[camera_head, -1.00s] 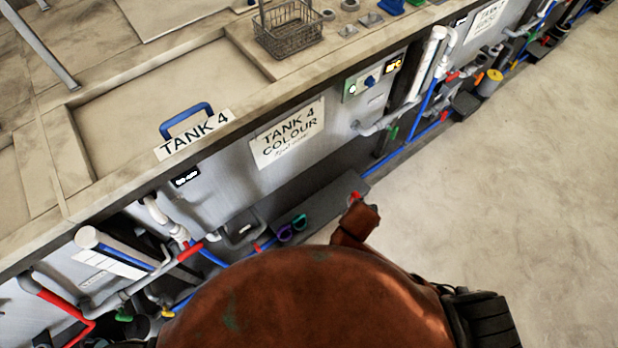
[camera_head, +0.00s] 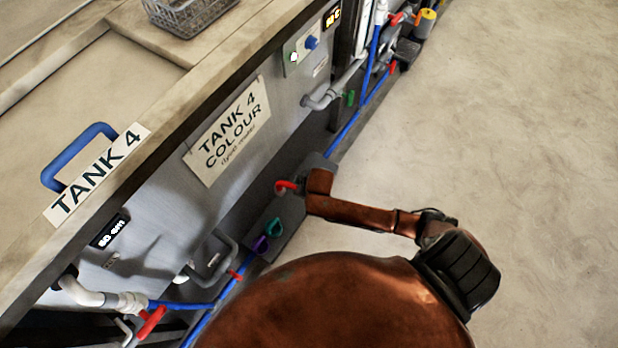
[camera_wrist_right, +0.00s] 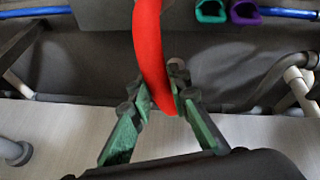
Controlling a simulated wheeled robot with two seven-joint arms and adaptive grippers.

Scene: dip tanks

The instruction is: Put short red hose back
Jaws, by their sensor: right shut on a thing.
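The short red hose (camera_head: 285,186) shows small in the head view, at the end of my right arm beside the tank's lower front. In the right wrist view the red hose (camera_wrist_right: 150,45) is a thick curved tube rising out of the top of the picture. My right gripper (camera_wrist_right: 160,103), with green-faced fingers, is shut on its lower part. My right gripper (camera_head: 297,187) is mostly hidden by the arm in the head view. The hose's far end is out of the wrist view. My left gripper is not in view.
A dark grey ledge (camera_head: 287,222) under TANK 4 carries a green (camera_head: 274,227) and a purple piece (camera_head: 260,244). Blue pipes (camera_head: 346,136) run along the tank's foot. White pipes (camera_head: 85,293) stick out at lower left. The floor (camera_head: 500,130) to the right is clear.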

